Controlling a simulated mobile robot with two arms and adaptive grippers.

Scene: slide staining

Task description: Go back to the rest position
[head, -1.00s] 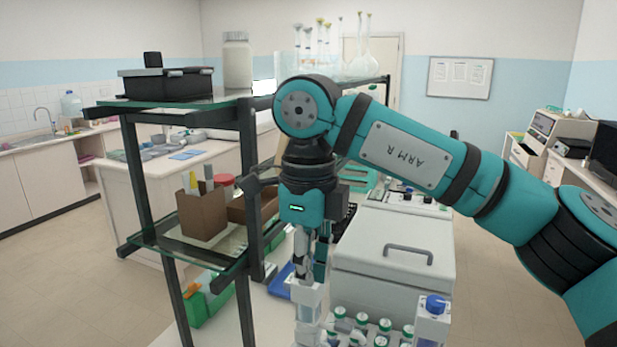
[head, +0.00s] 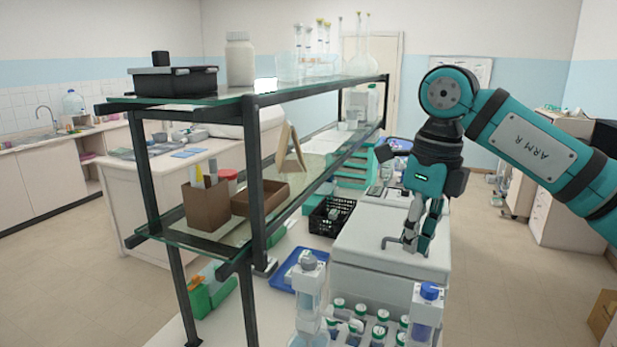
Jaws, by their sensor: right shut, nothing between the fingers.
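My right gripper (head: 418,243) is shut and empty. My right arm comes in from the right edge. My left gripper is not in view.
A glass shelf rack (head: 262,140) with dark posts stands left of the machine. Capped bottles (head: 377,333), a blue-capped container (head: 425,312) and a grey-capped container (head: 309,285) stand in front. A blue tray (head: 284,279) and black basket (head: 322,222) lie between.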

